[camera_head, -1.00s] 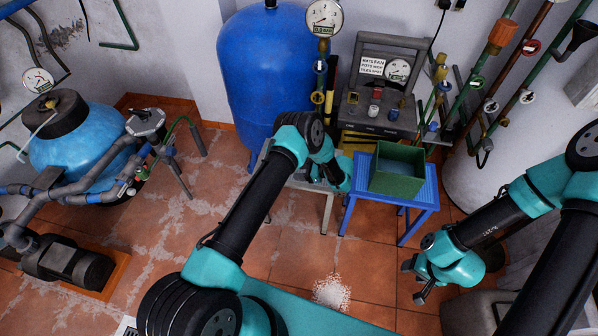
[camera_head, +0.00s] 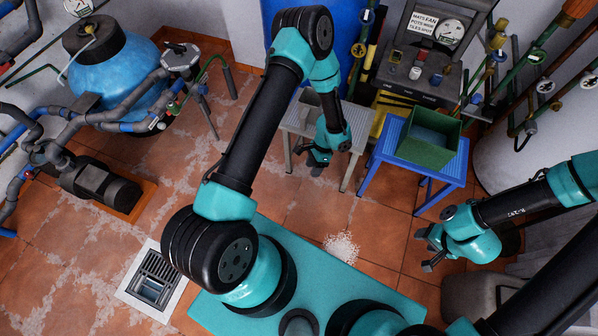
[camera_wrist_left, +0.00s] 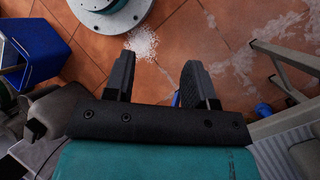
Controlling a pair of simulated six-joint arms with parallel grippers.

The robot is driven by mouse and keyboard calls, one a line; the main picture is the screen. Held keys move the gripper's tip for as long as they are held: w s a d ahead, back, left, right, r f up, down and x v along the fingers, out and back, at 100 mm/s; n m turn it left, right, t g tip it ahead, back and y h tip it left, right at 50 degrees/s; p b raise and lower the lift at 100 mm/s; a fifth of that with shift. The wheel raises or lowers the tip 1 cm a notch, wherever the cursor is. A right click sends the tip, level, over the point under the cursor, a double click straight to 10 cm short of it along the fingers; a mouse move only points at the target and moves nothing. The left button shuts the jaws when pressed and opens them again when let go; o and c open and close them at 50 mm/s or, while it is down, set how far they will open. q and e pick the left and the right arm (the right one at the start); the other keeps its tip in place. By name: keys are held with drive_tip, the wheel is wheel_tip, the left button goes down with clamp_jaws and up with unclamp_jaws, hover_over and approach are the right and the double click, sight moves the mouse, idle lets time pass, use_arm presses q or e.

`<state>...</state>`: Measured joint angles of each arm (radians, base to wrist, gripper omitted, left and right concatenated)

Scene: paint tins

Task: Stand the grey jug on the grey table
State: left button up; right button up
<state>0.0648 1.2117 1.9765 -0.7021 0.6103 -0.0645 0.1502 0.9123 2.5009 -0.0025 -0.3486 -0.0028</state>
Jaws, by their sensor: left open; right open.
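The grey table (camera_head: 290,122) is a small light grey stand on the tiled floor, left of the blue table, in the head view. Part of it also shows at the right of the left wrist view (camera_wrist_left: 290,121). A grey box-like object stands on it, partly behind my left arm; I cannot tell its full shape. I cannot make out the grey jug for certain in either view. My left gripper (camera_head: 318,163) hangs open and empty at the table's front right; its spread fingers show in the left wrist view (camera_wrist_left: 160,82). My right gripper (camera_head: 428,250) is open and empty at the right.
A blue table (camera_head: 446,168) bearing a green bin (camera_head: 420,151) stands just right of the grey table. A grey gauge panel (camera_head: 430,60) and a blue tank are behind. Pipes crowd the right wall. White grains (camera_head: 342,247) lie on the floor, with open tiles around.

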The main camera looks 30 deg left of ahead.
use_arm(q)
drive_tip(key=s+a+r+n+t+h, duration=0.1)
drive_tip(key=s+r+n+t+h, duration=0.3)
drive_tip(key=s+r+n, duration=0.5)
drive_tip(key=shift+s+r+n+t, duration=0.25)
drive_tip(key=shift+r+n+t, duration=0.35)
drive_tip(key=shift+n+t, duration=0.6)
